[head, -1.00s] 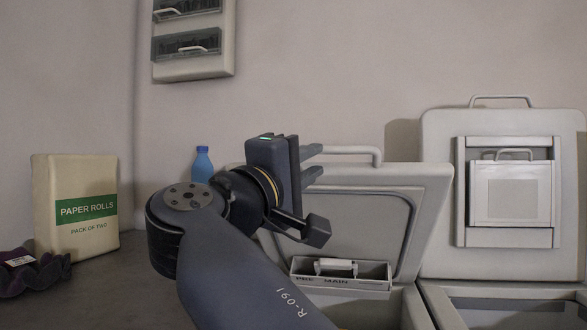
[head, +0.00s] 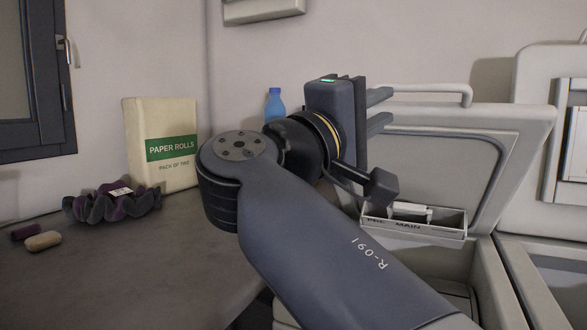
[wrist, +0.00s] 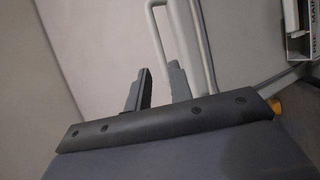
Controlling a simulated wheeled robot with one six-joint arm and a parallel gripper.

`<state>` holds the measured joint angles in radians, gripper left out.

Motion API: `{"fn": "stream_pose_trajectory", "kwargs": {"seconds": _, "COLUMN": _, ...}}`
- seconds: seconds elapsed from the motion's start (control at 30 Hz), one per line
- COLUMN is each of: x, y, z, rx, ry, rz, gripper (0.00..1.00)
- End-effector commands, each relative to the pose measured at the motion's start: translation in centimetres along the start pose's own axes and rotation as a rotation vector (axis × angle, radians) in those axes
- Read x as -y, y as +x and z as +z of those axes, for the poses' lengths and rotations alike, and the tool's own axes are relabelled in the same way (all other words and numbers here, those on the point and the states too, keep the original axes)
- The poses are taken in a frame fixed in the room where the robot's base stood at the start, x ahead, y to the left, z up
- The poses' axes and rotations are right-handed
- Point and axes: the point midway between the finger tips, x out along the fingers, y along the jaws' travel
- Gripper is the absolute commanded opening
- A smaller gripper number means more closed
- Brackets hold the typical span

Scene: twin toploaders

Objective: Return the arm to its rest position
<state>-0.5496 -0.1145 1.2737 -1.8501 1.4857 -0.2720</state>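My gripper (head: 380,109) is raised in front of the open lid (head: 450,165) of the nearer toploader. Its two fingers stand apart with nothing between them in the head view. In the wrist view my gripper (wrist: 158,88) also shows its fingers apart. The lid's pale handle bar (wrist: 195,45) passes behind the right finger there, and I cannot tell whether they touch. My arm bends at the elbow and crosses the lower middle of the head view, hiding part of the toploader.
A labelled tray (head: 415,222) sits at the lid's lower edge. A second toploader (head: 550,120) stands at right. On the grey counter (head: 150,260) are a paper rolls pack (head: 165,150), a purple scrunchie (head: 112,203), an eraser-like block (head: 43,241) and a blue bottle (head: 275,105).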

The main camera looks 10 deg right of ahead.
Motion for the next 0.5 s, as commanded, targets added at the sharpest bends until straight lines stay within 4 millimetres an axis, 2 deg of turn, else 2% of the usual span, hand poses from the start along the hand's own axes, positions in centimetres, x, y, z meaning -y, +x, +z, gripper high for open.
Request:
{"fn": "stream_pose_trajectory", "kwargs": {"seconds": 0.23, "x": 0.1, "y": 1.3, "z": 0.0, "rx": 0.004, "ry": -0.001, "rz": 0.000, "gripper": 0.21}}
{"fn": "stream_pose_trajectory", "kwargs": {"seconds": 0.5, "x": 0.1, "y": 4.5, "z": 0.1, "rx": 0.005, "ry": -0.001, "rz": 0.000, "gripper": 0.21}}
